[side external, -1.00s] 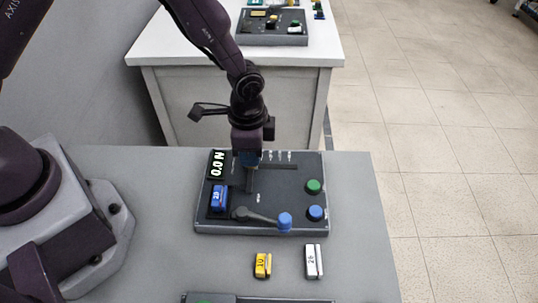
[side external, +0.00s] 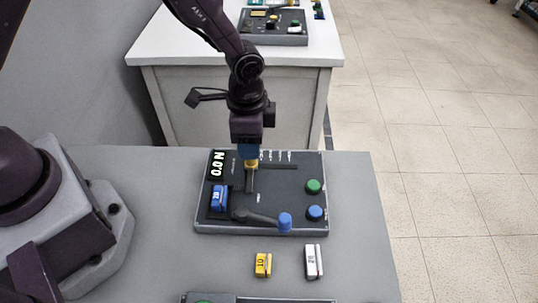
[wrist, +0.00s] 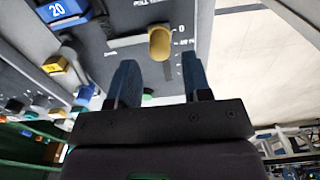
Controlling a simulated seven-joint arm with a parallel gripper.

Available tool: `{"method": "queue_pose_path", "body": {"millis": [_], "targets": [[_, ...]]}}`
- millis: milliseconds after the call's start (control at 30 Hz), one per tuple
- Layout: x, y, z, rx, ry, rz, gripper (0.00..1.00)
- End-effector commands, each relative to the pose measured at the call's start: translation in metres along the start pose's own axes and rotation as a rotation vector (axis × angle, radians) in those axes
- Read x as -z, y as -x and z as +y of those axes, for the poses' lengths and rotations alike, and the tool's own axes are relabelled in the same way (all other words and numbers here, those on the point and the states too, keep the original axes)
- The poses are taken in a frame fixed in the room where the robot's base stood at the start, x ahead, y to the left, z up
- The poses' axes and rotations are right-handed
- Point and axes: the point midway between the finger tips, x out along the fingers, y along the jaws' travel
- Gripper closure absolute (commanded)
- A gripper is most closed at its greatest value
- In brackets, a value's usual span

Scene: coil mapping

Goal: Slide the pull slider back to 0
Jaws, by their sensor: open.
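The pull slider's yellow knob (side external: 251,163) stands on the dark panel (side external: 285,183), just below my gripper (side external: 249,155) in the side view. In the wrist view the yellow knob (wrist: 160,42) is at one end of its slot, beside the printed 0 mark. My gripper (wrist: 158,62) is open, with one blue finger to each side of the knob's line. The fingers look apart from the knob and nothing is between them.
The panel also carries a blue block (side external: 218,198), a dark lever (side external: 256,217) with a blue knob, a green button (side external: 314,186) and a blue button (side external: 315,212). A yellow block (side external: 263,265) and a white block (side external: 313,261) lie in front. The table's right side is clear.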

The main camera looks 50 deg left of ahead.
Motion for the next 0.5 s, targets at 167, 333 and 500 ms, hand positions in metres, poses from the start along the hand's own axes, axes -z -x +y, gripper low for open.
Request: {"method": "queue_pose_path", "body": {"millis": [167,333,500], "targets": [[0.000,0.015,0.000,0.001,0.000,0.001,0.55],[0.000,0.029,0.000,0.001,0.001,0.001,0.55],[0.000,0.036,0.000,0.000,0.000,0.000,0.55]]}}
